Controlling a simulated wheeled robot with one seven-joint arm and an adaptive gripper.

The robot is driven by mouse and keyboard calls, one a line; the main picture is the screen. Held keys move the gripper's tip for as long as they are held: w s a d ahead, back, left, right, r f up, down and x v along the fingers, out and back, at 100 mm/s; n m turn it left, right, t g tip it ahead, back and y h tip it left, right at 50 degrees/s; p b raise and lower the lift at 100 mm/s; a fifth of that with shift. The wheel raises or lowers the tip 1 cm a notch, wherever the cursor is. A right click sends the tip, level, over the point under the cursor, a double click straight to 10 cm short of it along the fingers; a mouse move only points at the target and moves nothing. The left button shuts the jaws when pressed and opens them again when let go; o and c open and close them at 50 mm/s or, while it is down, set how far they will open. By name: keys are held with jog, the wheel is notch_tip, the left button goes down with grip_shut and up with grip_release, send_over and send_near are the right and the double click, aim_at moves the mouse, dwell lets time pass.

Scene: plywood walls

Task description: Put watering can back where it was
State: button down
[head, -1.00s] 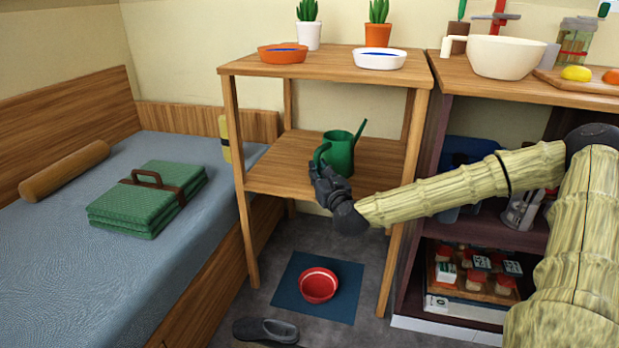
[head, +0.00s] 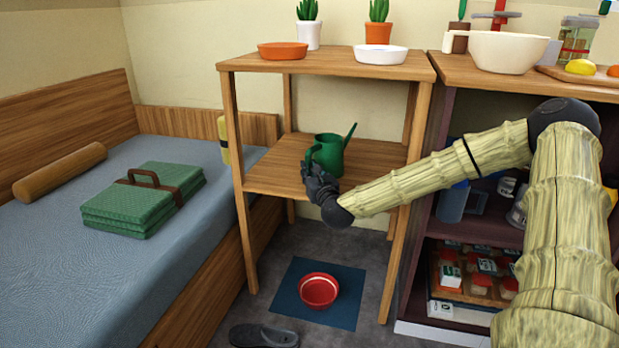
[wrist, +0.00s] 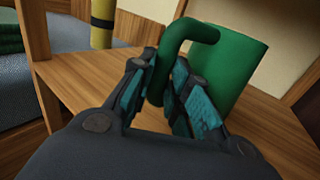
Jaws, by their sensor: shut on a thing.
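The green watering can (head: 330,152) is upright at the wooden stand's middle shelf (head: 375,160), with its spout pointing to the right. I cannot tell whether its base touches the shelf. My gripper (head: 312,172) is at the shelf's front edge, shut on the can's handle. In the wrist view, the teal-padded fingers of my gripper (wrist: 168,98) close around the curved handle, and the can's body (wrist: 228,70) is just beyond. The can's base is partly hidden by my gripper in both views.
Two bowls, orange (head: 283,51) and white (head: 380,55), and two potted cacti stand on the top shelf. A red bowl (head: 318,290) sits on a blue mat on the floor below. The stand's posts flank the shelf. The shelf right of the can is clear.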

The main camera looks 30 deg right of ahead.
jog(key=shift+f, duration=0.25)
jog(key=c, duration=1.4)
grip_release()
jog(key=shift+o, duration=0.2)
jog(key=shift+r, duration=0.1)
